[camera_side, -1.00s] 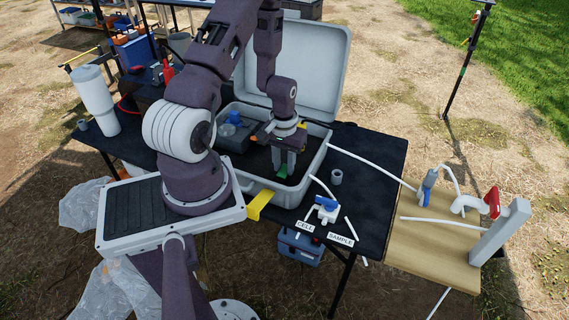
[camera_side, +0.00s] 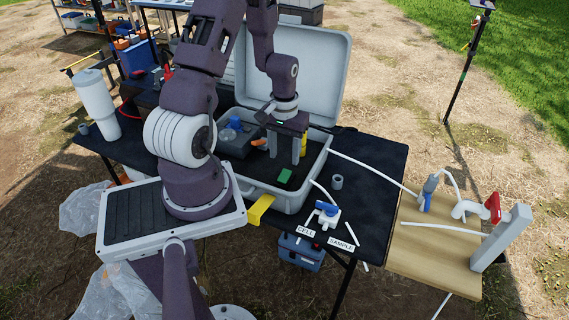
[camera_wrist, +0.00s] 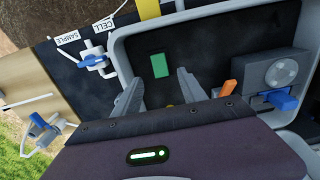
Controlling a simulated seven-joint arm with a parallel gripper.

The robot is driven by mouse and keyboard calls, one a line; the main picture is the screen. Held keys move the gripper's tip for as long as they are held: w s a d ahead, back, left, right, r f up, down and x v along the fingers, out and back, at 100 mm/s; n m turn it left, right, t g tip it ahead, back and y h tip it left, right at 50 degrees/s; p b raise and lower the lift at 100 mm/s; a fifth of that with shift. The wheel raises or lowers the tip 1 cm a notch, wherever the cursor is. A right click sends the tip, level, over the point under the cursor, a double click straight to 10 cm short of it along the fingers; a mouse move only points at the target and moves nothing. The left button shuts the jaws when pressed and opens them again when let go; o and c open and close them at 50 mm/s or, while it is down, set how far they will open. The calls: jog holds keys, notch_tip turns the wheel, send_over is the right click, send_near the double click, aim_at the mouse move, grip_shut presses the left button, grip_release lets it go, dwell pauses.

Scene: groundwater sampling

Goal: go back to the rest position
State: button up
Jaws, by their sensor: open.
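My gripper (camera_side: 286,146) is open and empty above the inside of the open grey case (camera_side: 316,178). In the wrist view its two fingers (camera_wrist: 160,88) are spread apart. A small green block (camera_side: 285,175) lies on the dark floor of the case, in front of the fingers and apart from them. It also shows in the wrist view (camera_wrist: 159,65). An orange item (camera_wrist: 229,87) and a dark unit with a blue part (camera_wrist: 281,101) are in the case to one side. My fingers hide part of the case floor.
The raised case lid (camera_side: 310,70) stands close behind my gripper. A white valve with a blue handle (camera_side: 327,212) lies on the black table beside CELL and SAMPLE labels. A wooden board (camera_side: 430,258) with a post and red-handled tap stands at right.

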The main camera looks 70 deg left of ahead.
jog(key=shift+r, duration=0.3)
jog(key=w+d+r+m+t+y, duration=0.1)
jog(key=d+r+m+t, duration=0.1)
jog(key=d+r, duration=0.55)
jog(key=w+d+r+m+t, duration=0.1)
jog(key=d+r+m, duration=0.25)
jog(key=r, duration=0.75)
jog(key=s+d+r+m+t+h, duration=0.1)
jog(key=s+d+r+m+t, duration=0.1)
jog(key=s+d+r, duration=0.6)
jog(key=shift+s+d+r+m+t, duration=0.15)
jog(key=shift+s+d+m+t, duration=0.15)
jog(key=shift+s+d+m, duration=0.6)
jog(key=shift+s, duration=0.15)
jog(key=shift+c, duration=0.2)
